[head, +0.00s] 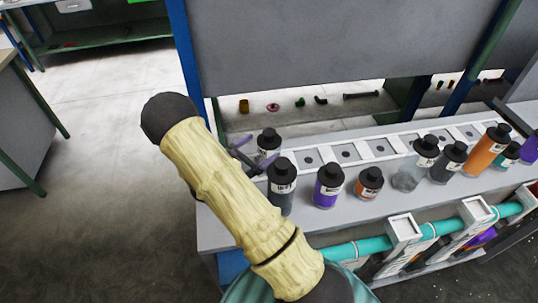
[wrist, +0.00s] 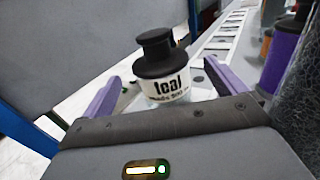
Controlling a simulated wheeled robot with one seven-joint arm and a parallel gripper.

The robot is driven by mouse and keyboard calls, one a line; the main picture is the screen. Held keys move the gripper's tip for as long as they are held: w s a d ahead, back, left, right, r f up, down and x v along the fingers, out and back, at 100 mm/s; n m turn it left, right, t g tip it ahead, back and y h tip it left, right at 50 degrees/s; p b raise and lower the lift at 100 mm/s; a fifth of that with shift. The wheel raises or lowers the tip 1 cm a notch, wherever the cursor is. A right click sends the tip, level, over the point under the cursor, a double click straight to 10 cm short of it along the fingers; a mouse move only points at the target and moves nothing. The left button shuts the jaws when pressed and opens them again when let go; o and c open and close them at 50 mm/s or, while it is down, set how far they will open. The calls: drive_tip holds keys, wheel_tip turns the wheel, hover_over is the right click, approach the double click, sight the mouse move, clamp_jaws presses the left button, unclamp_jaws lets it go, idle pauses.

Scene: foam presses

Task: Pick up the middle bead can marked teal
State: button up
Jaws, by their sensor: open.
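A can marked teal (wrist: 165,84), with a pale body, white label and black stepped lid, stands upright between the two purple fingers of my gripper (wrist: 158,84) in the wrist view. My gripper is open, with a finger on either side of the can; I cannot tell whether either touches it. The can's lower part is hidden behind the gripper body. In the head view, a pale can with a black lid (head: 268,153) stands at the bench's left end, beside my gripper's purple fingers (head: 247,155).
Other cans stand close by on the bench (head: 235,232): a dark grey one (head: 281,199), a purple one (head: 326,194) and an orange one (head: 368,189). More cans stand farther right. A white slotted rack (head: 380,148) runs behind, below a grey panel (head: 340,40).

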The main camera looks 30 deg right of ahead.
sight(278, 135)
drive_tip(key=shift+d+r+p, duration=0.1)
drive_tip(key=shift+d+p, duration=0.3)
drive_tip(key=shift+d, duration=0.05)
drive_tip(key=shift+f+p+x, duration=0.2)
drive_tip(key=shift+p+x, duration=0.7)
drive_tip(key=shift+x, duration=1.25)
drive_tip(key=shift+w, duration=0.15)
drive_tip(key=shift+w+a, duration=0.1)
drive_tip(key=c, duration=1.8)
drive_tip(key=shift+r, duration=0.15)
